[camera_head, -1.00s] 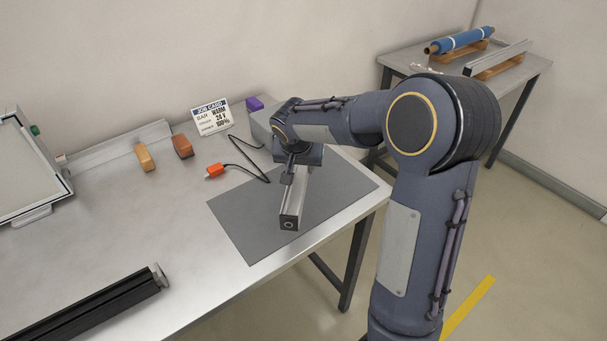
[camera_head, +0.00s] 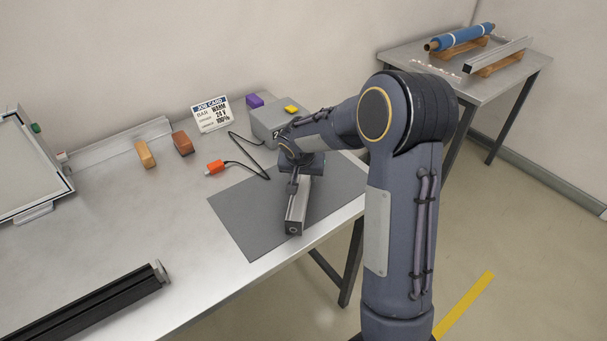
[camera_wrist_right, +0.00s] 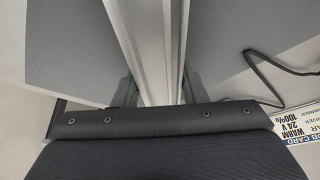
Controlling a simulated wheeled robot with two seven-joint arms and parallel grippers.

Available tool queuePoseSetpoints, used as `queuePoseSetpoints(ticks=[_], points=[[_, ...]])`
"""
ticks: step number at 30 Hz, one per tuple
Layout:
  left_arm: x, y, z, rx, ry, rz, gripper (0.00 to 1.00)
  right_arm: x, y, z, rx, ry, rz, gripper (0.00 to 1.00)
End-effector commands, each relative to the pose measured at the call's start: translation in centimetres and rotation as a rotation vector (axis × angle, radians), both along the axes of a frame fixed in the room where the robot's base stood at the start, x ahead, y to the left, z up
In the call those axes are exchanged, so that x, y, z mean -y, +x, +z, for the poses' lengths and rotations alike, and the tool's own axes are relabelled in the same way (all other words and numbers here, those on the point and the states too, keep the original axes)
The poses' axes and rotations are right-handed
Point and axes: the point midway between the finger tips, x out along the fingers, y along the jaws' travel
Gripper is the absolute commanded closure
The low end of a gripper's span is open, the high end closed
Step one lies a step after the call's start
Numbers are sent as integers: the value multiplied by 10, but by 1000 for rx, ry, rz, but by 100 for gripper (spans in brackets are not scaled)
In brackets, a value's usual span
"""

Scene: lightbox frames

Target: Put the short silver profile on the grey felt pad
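The short silver profile (camera_head: 297,210) lies over the grey felt pad (camera_head: 245,218), its square end pointing toward the pad's front edge. Whether its underside touches the pad, I cannot tell. My right gripper (camera_head: 301,182) is above the profile's far part, with its fingers down on both sides of it. In the right wrist view the profile (camera_wrist_right: 152,40) runs between the two dark fingers (camera_wrist_right: 160,92), which sit close against it. Grey pad surface (camera_wrist_right: 55,45) shows on both sides. My left gripper is not in view.
A grey box with a yellow button (camera_head: 268,122) stands behind my right wrist. An orange connector (camera_head: 215,167) and its black cable lie beside the pad. A job card (camera_head: 211,114), small blocks (camera_head: 182,143) and a black bar (camera_head: 85,308) are also on the bench (camera_head: 120,215).

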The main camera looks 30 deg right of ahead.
Motion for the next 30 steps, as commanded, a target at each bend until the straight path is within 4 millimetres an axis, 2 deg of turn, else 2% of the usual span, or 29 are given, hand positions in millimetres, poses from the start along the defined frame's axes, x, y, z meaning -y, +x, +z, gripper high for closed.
queuePoseSetpoints(ticks=[1,4,11,16,30], points=[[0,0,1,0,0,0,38,0,0,1,0,0,0,55],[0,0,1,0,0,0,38,0,0,0,0,0,0,42],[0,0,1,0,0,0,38,0,0,1,0,0,0,42],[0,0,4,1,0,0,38,-1,-1,8,1,0,0,42],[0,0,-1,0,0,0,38,-26,-30,93,4,0,1,42]])
